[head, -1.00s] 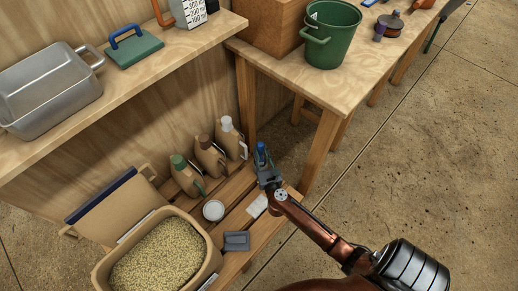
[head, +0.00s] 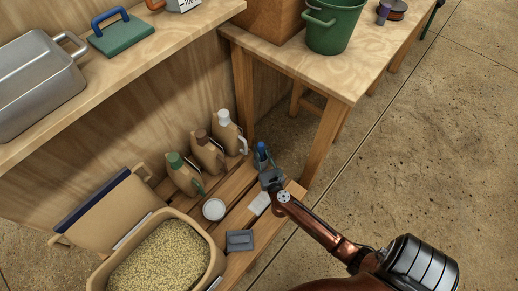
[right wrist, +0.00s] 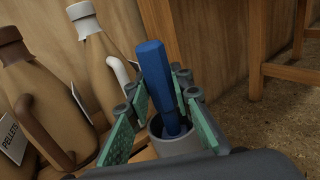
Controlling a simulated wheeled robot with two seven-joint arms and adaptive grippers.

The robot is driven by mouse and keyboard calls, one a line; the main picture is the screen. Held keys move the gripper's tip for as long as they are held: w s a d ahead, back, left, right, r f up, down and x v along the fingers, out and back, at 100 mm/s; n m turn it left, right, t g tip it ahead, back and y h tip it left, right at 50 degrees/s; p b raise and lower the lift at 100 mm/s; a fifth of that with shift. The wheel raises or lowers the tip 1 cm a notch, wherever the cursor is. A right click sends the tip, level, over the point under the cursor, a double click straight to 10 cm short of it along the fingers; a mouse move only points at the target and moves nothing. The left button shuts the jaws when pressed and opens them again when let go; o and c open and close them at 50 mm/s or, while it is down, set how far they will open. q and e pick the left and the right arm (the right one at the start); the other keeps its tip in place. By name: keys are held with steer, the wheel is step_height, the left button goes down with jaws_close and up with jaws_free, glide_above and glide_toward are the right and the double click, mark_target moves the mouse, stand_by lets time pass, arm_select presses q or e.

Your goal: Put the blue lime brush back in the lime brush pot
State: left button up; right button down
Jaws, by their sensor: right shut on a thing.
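The blue lime brush (right wrist: 152,78) shows its blue handle upright, slightly tilted, between the teal finger pads of my right gripper (right wrist: 163,100). Its lower end is inside the mouth of a grey round pot (right wrist: 180,147), which looks like the lime brush pot. I cannot tell how deep the brush sits; its bristles are hidden. In the head view the blue handle (head: 261,149) rises just beyond my right gripper (head: 269,175), at the right end of the low slatted shelf. The right gripper is shut on the brush. My left gripper is not in view.
Several handled bottles (head: 208,155) stand left of the brush. A white round container (head: 214,209), a grey block (head: 239,240) and a tub of grain (head: 212,265) are nearer. A wooden table leg (head: 322,147) rises close on the right.

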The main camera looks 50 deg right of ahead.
stand_by(0.4)
steer(key=c, duration=1.6)
jaws_free()
steer(key=shift+f, duration=0.1)
steer(key=shift+o, duration=1)
steer(key=shift+s, duration=0.1)
